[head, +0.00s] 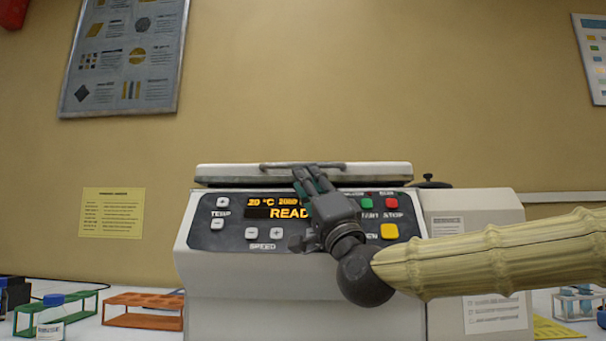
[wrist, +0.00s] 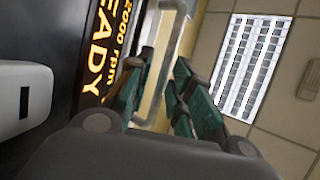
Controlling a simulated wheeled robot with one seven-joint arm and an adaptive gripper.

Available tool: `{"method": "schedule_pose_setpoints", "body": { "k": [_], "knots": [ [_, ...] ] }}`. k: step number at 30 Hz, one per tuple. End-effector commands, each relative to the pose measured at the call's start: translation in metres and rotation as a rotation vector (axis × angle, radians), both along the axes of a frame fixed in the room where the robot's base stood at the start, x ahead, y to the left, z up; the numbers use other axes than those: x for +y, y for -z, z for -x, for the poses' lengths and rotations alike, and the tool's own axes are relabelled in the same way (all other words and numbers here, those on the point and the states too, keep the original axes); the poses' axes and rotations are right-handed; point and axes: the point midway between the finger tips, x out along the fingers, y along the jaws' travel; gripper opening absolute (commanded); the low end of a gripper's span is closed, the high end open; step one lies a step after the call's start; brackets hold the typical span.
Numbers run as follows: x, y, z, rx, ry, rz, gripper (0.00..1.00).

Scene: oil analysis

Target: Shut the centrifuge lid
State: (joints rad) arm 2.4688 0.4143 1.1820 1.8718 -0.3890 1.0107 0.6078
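The centrifuge (head: 215,290) stands on the bench with its front panel facing me. Its pale lid (head: 380,172) lies low and close to level across the top, with a dark band below its edge. I cannot tell whether it is fully down. A grey bar handle (head: 275,166) runs along the lid's front; it also shows in the wrist view (wrist: 173,45). My gripper (head: 304,172) is in front of the panel, fingertips up at the handle. In the wrist view its teal-padded fingers (wrist: 162,80) are apart, with the bar showing between them. Contact is unclear.
The display (head: 290,212) reads READY, partly hidden by my gripper. An orange rack (head: 145,312) and a green rack (head: 85,305) stand on the left. Another rack (head: 575,304) stands at the right. The wall behind the lid is bare.

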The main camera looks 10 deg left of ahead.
Motion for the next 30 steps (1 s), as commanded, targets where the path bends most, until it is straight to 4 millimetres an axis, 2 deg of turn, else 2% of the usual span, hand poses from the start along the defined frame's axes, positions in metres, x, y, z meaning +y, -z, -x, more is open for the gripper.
{"method": "schedule_pose_setpoints", "body": {
  "k": [6, 12, 18, 30],
  "knots": [
    [-0.021, 0.028, 0.022, 0.000, -0.001, 0.001, 0.21],
    [-0.034, 0.047, 0.037, -0.001, -0.001, 0.000, 0.21],
    [-0.040, 0.055, 0.044, -0.001, 0.000, 0.000, 0.21],
    [-0.041, 0.056, 0.045, -0.002, 0.000, 0.000, 0.21]
  ]
}}
